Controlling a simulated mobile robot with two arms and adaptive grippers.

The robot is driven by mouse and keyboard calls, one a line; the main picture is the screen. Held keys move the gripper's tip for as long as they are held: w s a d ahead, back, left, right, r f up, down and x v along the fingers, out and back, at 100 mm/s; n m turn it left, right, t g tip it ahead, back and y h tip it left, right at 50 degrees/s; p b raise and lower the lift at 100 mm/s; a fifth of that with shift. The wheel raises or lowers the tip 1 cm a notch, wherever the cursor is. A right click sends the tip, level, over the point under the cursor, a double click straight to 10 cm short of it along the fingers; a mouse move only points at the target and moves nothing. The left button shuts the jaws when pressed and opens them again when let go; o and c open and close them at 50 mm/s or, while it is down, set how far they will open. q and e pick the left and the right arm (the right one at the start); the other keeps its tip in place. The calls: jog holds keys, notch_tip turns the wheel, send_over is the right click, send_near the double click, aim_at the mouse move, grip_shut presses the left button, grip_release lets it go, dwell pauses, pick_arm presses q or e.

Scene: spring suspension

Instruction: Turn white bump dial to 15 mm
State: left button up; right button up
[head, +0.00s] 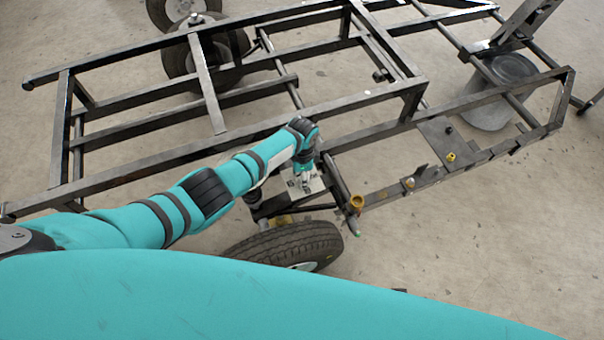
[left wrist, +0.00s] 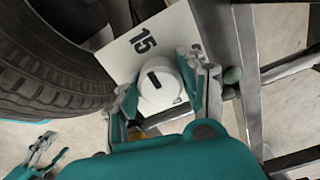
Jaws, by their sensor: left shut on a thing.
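The white dial (left wrist: 160,92) is a round knob with a short black bar on its face. It sits on a white plate (left wrist: 172,28) marked with a black "15" above the knob; a second number at the plate's right is partly hidden by a finger. The black bar points up and left, roughly toward the "15". My left gripper (left wrist: 160,80) is shut on the dial, one finger on each side. In the head view my left gripper (head: 304,180) is at the small pale plate (head: 316,184) above the wheel. A teal and grey claw (left wrist: 35,158), apparently my right gripper, shows small at lower left.
A black tyre (left wrist: 45,70) stands close left of the plate; it also shows in the head view (head: 290,243). Dark frame bars (left wrist: 246,75) run close on the right. The large metal frame (head: 150,160) spreads behind my left arm. Bare floor (head: 480,250) lies at right.

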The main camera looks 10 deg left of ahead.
pick_arm(q)
jog(key=o, duration=1.2)
jog(key=shift+r, duration=0.1)
notch_tip(320, 180, up, 12)
jog(key=shift+f, duration=0.1)
jog(key=shift+s, duration=0.1)
